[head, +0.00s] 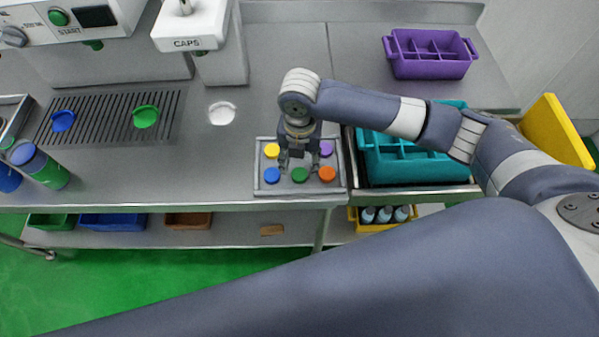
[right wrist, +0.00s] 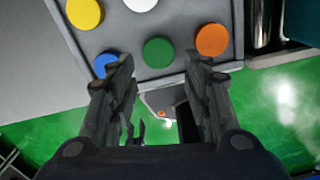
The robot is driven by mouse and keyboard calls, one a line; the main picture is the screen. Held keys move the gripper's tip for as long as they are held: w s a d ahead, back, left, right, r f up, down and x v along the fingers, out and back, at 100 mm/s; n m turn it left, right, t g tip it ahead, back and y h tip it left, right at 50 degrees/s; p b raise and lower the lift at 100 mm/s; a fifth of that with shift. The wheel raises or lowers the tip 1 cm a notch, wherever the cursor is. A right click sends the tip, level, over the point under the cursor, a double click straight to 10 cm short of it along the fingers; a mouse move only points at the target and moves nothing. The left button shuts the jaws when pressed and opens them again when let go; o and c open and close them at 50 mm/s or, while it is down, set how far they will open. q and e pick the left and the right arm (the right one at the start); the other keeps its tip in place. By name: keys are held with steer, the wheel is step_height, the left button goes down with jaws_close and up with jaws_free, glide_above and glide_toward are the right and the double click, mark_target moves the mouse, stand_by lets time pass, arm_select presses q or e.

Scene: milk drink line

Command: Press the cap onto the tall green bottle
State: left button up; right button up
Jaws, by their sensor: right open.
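A row of colored caps lies in a grey cap tray (head: 259,188). The green cap (head: 300,175) is in the front row between a blue cap (head: 272,175) and an orange cap (head: 327,173). My right gripper (head: 299,158) is over the tray, close to the green cap. In the right wrist view its fingers are open and empty, with the green cap (right wrist: 158,52) just beyond the fingertips. My left gripper is not in view.
A yellow cap (head: 272,151) and a purple cap (head: 326,149) are behind the front row. A teal crate (head: 400,165) is right of the tray; a purple crate (head: 430,66) stands behind. A drip grate (head: 100,118) and the caps dispenser (head: 195,30) are left.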

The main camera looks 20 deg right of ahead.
mark_target(300, 174)
steer(key=shift+f+p, duration=0.25)
steer(key=shift+p, duration=0.05)
steer(key=shift+w+d+f+p, duration=0.1)
steer(key=shift+f+p, duration=0.15)
steer(key=shift+f, duration=0.55)
steer(key=shift+w+a+f+p, duration=0.15)
steer(key=shift+f+p, duration=0.1)
steer(key=shift+f, duration=0.5)
steer(key=shift+w+d+f+p, duration=0.15)
steer(key=shift+f+p, duration=0.1)
steer(key=shift+f, duration=0.55)
steer(key=shift+c, duration=0.2)
steer(key=c, duration=0.4)
